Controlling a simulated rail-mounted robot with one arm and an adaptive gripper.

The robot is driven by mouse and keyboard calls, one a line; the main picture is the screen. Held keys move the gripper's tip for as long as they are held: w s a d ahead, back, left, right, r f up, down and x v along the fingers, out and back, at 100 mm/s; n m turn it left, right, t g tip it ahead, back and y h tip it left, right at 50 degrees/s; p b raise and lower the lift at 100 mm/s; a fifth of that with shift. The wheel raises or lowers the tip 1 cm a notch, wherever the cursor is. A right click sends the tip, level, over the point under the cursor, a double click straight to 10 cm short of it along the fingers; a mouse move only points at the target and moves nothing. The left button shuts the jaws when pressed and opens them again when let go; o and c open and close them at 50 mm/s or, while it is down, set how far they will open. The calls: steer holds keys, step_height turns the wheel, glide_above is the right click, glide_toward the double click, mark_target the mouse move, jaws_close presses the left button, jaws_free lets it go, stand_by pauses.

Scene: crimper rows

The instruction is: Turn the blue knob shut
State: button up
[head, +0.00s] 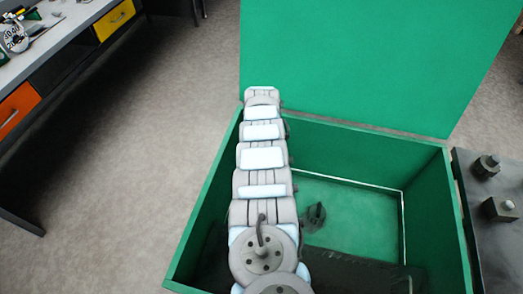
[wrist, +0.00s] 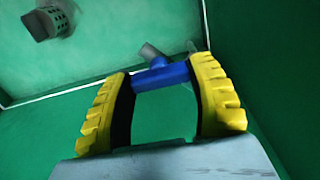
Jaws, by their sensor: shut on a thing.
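The blue knob (wrist: 165,76) is a short bar in the wrist view, lying crosswise between my fingertips. A grey stem (wrist: 150,53) joins it from behind. My gripper (wrist: 161,74) has yellow ridged fingers with dark inner pads. It is shut on the blue knob, with one finger at each end of the bar. How far the knob is turned cannot be told. In the head view my arm reaches into an open green box (head: 452,215), and both the gripper and the knob are hidden there.
The box's raised green lid (head: 360,60) stands behind the arm. A dark grey fitting (head: 315,217) sits inside the box, and a grey fitting (wrist: 45,20) shows at the wrist view's top left. A dark table (head: 490,240) stands right, a workbench (head: 60,40) left.

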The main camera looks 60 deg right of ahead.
steer(key=o, duration=1.2)
steer(key=shift+r, duration=0.1)
step_height(320, 180, up, 12)
stand_by(0.4)
